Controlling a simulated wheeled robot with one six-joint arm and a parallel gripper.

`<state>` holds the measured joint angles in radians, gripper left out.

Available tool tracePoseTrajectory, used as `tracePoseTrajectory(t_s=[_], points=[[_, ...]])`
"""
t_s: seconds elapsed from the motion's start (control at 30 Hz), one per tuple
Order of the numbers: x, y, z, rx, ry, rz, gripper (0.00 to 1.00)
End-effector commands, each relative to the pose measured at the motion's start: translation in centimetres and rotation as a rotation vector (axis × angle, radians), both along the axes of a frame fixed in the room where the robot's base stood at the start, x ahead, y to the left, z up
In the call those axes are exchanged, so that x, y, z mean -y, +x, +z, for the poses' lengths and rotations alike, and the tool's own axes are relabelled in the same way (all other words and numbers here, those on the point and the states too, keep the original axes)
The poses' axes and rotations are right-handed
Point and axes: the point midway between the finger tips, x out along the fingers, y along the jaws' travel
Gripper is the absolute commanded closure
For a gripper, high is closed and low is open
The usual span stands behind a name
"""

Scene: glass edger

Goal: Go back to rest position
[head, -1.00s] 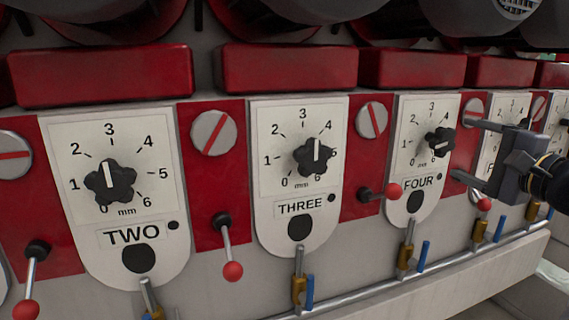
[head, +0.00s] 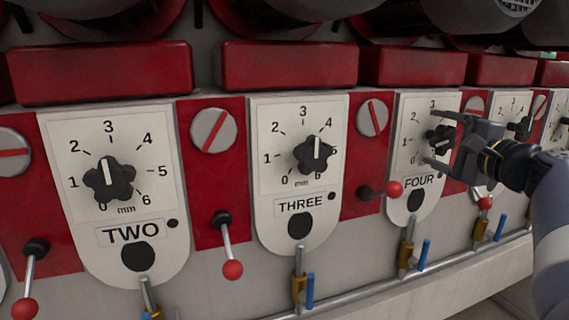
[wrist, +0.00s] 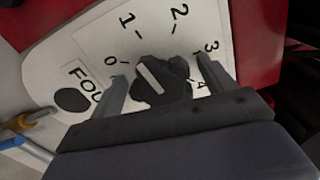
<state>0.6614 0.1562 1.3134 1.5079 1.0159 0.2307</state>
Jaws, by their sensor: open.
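My gripper (head: 440,139) is open at the dial plate marked FOUR (head: 418,104), coming in from the right. Its two fingers stand on either side of the black star-shaped knob (head: 437,138), which is partly hidden in the head view. In the wrist view my gripper (wrist: 160,74) has one finger left and one finger right of the knob (wrist: 158,82). A gap shows on the left side; the right finger is close, and I cannot tell if it touches. The knob's white pointer lies slanted.
Dial plates TWO (head: 79,160) and THREE (head: 263,160) stand to the left with their own knobs. Red-ball levers (head: 232,269) stick out between the plates. A pipe with brass and blue valves (head: 422,254) runs below. Red blocks (head: 290,66) jut out above.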

Motion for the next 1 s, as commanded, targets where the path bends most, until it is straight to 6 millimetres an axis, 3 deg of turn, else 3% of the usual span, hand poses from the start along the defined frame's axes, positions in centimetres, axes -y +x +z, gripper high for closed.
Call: tracePoseTrajectory(t_s=[0.03,1.0], points=[[0.15,-0.20,0.70,-0.016,0.040,-0.003,0.22],[0.12,-0.28,0.49,-0.273,0.743,-0.005,0.22]])
